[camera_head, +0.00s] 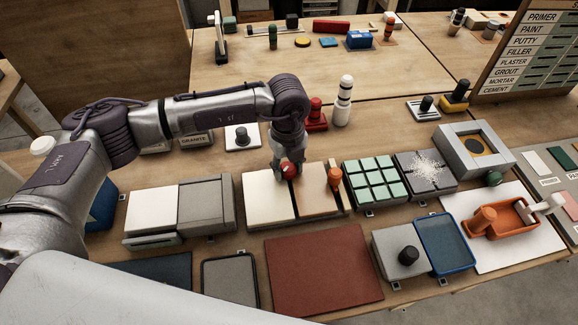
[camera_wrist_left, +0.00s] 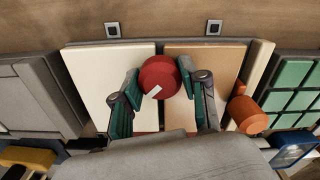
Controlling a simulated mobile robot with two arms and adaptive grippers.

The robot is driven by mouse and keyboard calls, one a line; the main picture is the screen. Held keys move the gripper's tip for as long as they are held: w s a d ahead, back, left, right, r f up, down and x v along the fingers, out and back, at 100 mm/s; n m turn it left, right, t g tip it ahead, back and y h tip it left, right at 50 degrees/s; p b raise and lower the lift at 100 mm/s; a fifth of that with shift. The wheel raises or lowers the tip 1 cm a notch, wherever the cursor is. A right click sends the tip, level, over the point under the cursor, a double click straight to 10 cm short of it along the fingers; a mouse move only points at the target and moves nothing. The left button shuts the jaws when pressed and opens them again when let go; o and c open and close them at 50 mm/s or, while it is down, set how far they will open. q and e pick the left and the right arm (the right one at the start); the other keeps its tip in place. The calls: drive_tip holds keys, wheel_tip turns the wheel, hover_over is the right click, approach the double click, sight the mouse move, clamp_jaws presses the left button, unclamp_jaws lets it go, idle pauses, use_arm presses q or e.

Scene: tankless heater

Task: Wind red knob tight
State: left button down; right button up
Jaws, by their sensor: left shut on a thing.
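The red knob (camera_wrist_left: 160,77) is round with a white mark on its face. It sits at the seam between a cream panel (camera_head: 266,195) and a tan panel (camera_head: 318,189). My left gripper (camera_wrist_left: 158,84) is shut on the red knob, one dark green finger on each side of it. In the head view the left gripper (camera_head: 287,172) reaches down from above and only part of the red knob shows beside the fingers. My right gripper is in neither view.
An orange knob (camera_head: 335,176) stands close by at the tan panel's right edge. A green tile block (camera_head: 371,180) lies right of it, and a grey and cream block (camera_head: 205,204) lies left. A red-brown mat (camera_head: 323,268) lies in front.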

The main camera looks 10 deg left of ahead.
use_arm(q)
drive_tip(key=shift+f, duration=0.1)
drive_tip(key=m+b, duration=0.1)
drive_tip(key=m, duration=0.1)
drive_tip(key=m+b, duration=0.1)
drive_tip(key=m, duration=0.1)
drive_tip(key=m+b, duration=0.1)
drive_tip(key=b, duration=0.1)
drive_tip(key=shift+f+m, duration=0.3)
drive_tip(key=shift+m, duration=0.1)
drive_tip(key=shift+r+m+b, duration=0.1)
drive_tip(key=shift+m+b, duration=0.5)
drive_tip(key=shift+m, duration=0.6)
drive_tip(key=shift+s+r+m, duration=0.1)
drive_tip(key=shift+r+m, duration=0.05)
drive_tip(key=shift+m, duration=0.25)
